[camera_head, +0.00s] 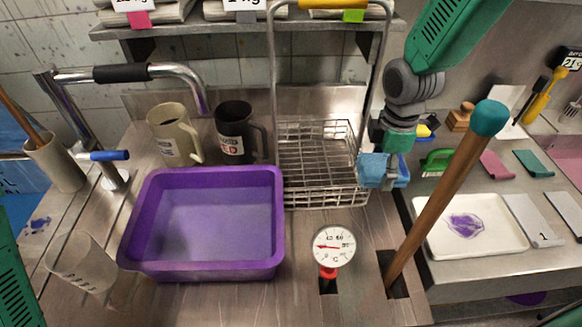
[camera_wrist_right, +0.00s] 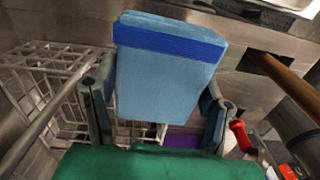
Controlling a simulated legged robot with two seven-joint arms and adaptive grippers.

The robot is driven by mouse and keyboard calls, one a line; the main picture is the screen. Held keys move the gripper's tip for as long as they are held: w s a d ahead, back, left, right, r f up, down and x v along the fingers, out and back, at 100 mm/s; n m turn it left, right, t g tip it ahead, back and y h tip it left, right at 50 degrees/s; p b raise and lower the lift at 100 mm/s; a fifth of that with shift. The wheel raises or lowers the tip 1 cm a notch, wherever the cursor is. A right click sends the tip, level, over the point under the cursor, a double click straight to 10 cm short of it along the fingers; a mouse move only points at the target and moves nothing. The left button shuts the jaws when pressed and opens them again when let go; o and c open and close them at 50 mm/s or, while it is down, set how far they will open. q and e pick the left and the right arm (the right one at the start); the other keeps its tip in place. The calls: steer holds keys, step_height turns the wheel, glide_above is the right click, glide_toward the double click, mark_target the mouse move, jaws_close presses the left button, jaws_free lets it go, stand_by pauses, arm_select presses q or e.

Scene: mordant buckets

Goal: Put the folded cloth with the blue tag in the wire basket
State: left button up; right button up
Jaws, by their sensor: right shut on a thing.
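The folded cloth (camera_head: 372,172) is light blue, and the right wrist view shows it (camera_wrist_right: 165,85) with a darker blue band, likely the blue tag, across one end. My right gripper (camera_head: 384,165) is shut on it; in the right wrist view its two fingers (camera_wrist_right: 158,108) press on either side. The wire basket (camera_head: 320,198) stands on the counter, empty, with a tall handle. In the head view the cloth overlaps the basket's right wall near its front corner; its height above the rim is unclear. My left gripper is out of view; only green arm parts show at left.
A purple tub (camera_head: 205,268) stands left of the basket, with a beige mug (camera_head: 172,135) and black mug (camera_head: 234,132) behind. A dial thermometer (camera_head: 334,246) and a slanted wooden rod (camera_head: 445,190) stand in front. A white tray (camera_head: 480,245) lies right.

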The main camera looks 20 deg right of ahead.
steer(key=shift+d+f, duration=0.1)
steer(key=shift+d, duration=0.05)
steer(key=shift+w+a, duration=0.15)
steer(key=shift+a, duration=0.35)
steer(key=p, duration=0.3)
glide_above(299, 175)
steer(key=shift+a, duration=0.15)
steer(key=shift+f, duration=1.2)
steer(key=f, duration=0.2)
steer(key=f+p, duration=0.1)
steer(key=f, duration=0.1)
steer(key=shift+d+p, duration=0.2)
steer(key=shift+p, duration=0.1)
steer(key=shift+f, duration=0.15)
steer(key=o, duration=1.6)
